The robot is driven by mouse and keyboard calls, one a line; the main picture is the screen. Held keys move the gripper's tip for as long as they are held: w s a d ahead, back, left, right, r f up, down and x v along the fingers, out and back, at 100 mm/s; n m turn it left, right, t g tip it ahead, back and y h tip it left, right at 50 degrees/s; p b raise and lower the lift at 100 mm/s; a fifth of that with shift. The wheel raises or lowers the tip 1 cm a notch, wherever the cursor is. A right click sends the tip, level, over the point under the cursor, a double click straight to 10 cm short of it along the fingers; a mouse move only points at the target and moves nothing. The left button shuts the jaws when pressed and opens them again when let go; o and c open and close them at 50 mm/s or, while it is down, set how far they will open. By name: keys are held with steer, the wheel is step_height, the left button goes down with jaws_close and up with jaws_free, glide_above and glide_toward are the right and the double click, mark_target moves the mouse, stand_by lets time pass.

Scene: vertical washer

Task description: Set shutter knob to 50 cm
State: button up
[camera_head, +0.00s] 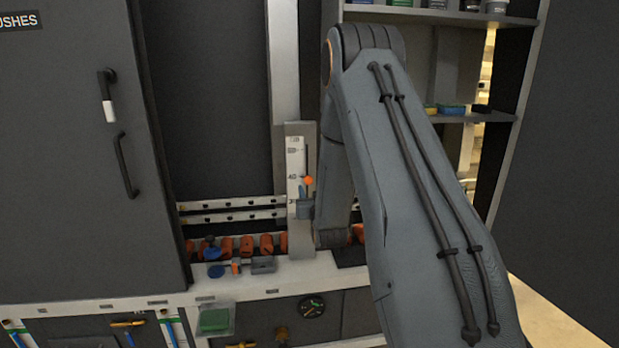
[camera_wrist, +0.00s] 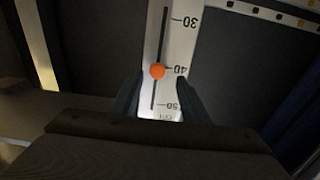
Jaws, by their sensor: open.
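The shutter knob is a small orange ball in the head view (camera_head: 309,181), and it also shows in the wrist view (camera_wrist: 157,71). It sits in a dark vertical slot on a pale scale plate (camera_head: 294,161), which also shows in the wrist view (camera_wrist: 184,42). The wrist view shows the scale upside down, with marks 30, 40 and 50. The knob stands level with the 40 mark. My gripper (camera_wrist: 159,76) is open, with one dark finger on each side of the knob. I cannot tell whether either finger touches it. My arm hides the plate's right surroundings in the head view.
A dark cabinet door with handles (camera_head: 124,165) stands at the left. White rails (camera_head: 232,210) and a ledge with orange parts (camera_head: 246,246) lie beside and below the plate. Shelves (camera_head: 470,117) with small items are behind my arm at the right.

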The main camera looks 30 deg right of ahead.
mark_target(309, 181)
steer(key=shift+d+r+p+x, duration=0.15)
steer(key=shift+p+x, duration=0.35)
steer(key=shift+x, duration=1.5)
steer(key=shift+d+r+p+x, duration=0.15)
steer(key=shift+p+x, duration=0.35)
steer(key=shift+x, duration=1.45)
jaws_close()
